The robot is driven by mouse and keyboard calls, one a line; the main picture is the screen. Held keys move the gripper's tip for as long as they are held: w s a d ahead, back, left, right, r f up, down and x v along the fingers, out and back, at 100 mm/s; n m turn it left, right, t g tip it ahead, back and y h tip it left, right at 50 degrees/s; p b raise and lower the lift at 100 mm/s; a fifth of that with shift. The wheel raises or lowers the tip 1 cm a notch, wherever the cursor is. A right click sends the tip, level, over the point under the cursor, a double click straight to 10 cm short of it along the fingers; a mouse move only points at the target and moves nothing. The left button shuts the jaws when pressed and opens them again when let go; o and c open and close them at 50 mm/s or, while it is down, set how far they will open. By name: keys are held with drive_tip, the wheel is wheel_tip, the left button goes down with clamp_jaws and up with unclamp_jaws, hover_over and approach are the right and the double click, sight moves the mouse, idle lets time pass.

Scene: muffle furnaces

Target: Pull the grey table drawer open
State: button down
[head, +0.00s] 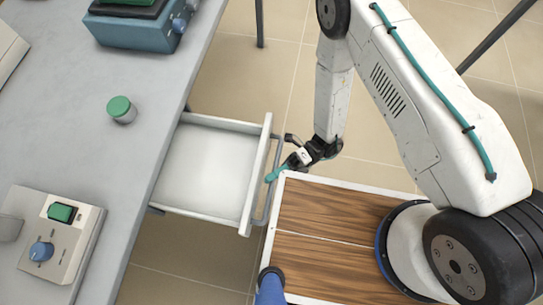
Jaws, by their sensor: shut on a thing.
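The grey table drawer (203,168) stands well out from under the grey table (140,70), and its empty white inside shows. Its front panel (256,178) faces my base on the right. A grey bar handle (275,172) runs along the outside of the front panel. My gripper (281,161) is at the upper part of the handle, with its teal-tipped fingers around the bar. It is shut on the handle. The exact contact is small and partly hidden by the fingers.
On the table are a jar with a green lid (121,109), a control box with a blue knob (62,235) and a blue device (140,25) at the back. My wood-topped base is close to the drawer front. Tiled floor lies behind the drawer.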

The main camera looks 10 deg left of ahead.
drive_tip(key=shift+s+d, duration=0.1)
drive_tip(key=shift+d, duration=0.15)
drive_tip(key=c, duration=1.4)
unclamp_jaws()
drive_tip(key=v, duration=0.8)
